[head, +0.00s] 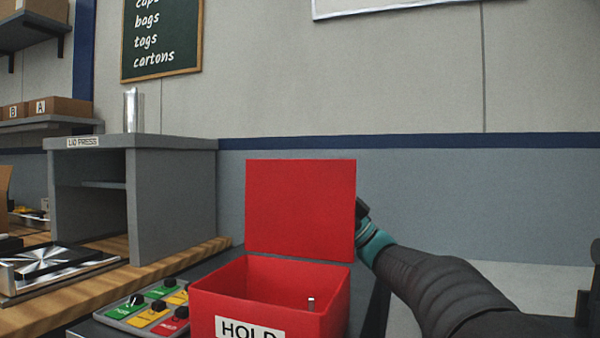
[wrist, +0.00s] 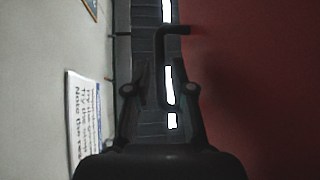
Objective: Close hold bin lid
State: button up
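The red hold bin (head: 322,326) stands on the bench with a white HOLD label on its front. Its red lid (head: 300,208) is open and stands roughly upright at the bin's back edge. In the wrist view the lid (wrist: 260,90) fills the right side. A dark bent handle (wrist: 174,30) stands out from it. My gripper (wrist: 160,88) has its fingers apart, with the handle's bar appearing between them; contact cannot be told. In the head view my gripper is mostly hidden behind the lid's right edge.
A panel of coloured switches (head: 150,310) lies left of the bin. A grey lid press stand (head: 172,195) is farther left on a wooden bench. A small metallic piece (head: 311,303) shows inside the bin.

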aim_at(303, 174)
jog(key=shift+x, duration=1.5)
jog(key=shift+c, duration=0.3)
grip_shut()
